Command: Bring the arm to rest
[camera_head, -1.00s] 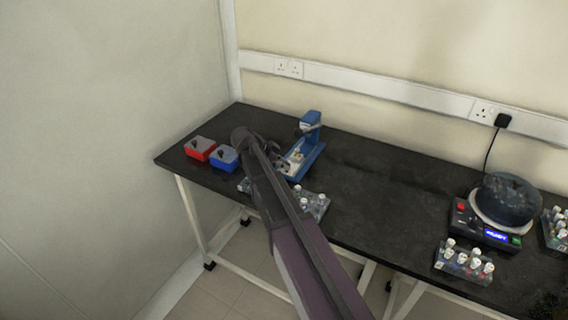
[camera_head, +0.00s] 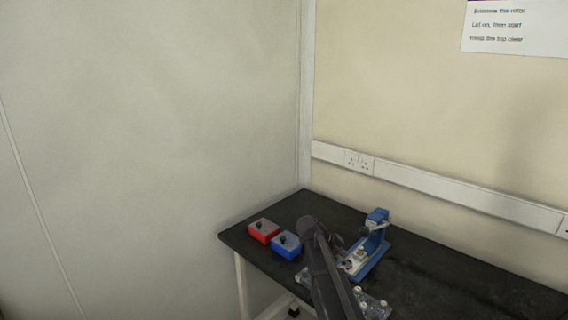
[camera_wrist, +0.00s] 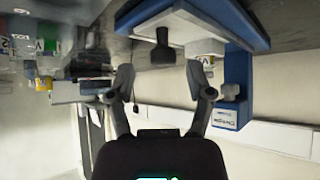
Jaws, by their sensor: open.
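My arm (camera_head: 328,265) reaches up over the bench from the bottom of the head view. Its end is between the blue box and the blue stand. My gripper (camera_wrist: 159,78) shows in the wrist view with its two fingers spread apart and nothing between them. In the head view the gripper is small and mostly hidden by the arm. The wrist view is upside down, with the bench along the top. The blue stand (camera_head: 377,240) is close beyond the fingers, and its blue frame shows in the wrist view (camera_wrist: 238,75).
A red box (camera_head: 264,231) and a blue box (camera_head: 286,246) sit at the left end of the black bench (camera_head: 440,270). A clear rack (camera_head: 374,306) with white-capped tubes is partly behind my arm. Walls close the left and back. A notice (camera_head: 513,28) hangs above.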

